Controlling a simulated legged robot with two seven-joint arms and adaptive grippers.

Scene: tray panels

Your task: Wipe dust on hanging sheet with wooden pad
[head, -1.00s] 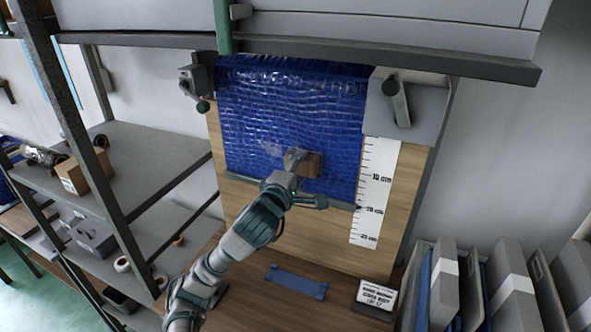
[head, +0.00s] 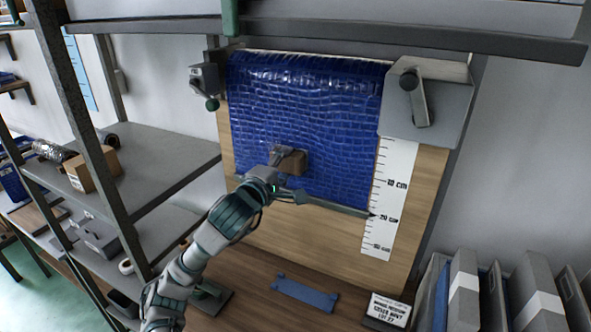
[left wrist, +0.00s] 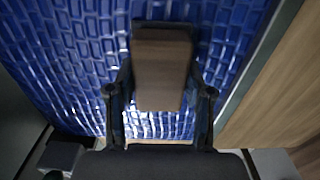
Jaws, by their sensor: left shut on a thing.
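A blue, glossy sheet with a brick-like texture (head: 315,105) hangs against a wooden board. My left gripper (head: 279,160) is shut on the brown wooden pad (head: 293,163), in front of the sheet's lower left part. In the left wrist view the pad (left wrist: 162,70) stands between the two dark fingers of the gripper (left wrist: 162,95), with the sheet (left wrist: 75,60) behind it. The pad looks close to the sheet; I cannot tell whether it touches. No dust shows clearly now; the gripper and pad hide part of the sheet. My right gripper is not in view.
A white ruler strip (head: 390,195) and a grey bracket with a lever (head: 430,100) flank the sheet on the right. A clamp (head: 207,82) is at its upper left. A grey shelf (head: 150,165) stands left, binders (head: 480,290) lower right. A blue strip (head: 305,292) lies below.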

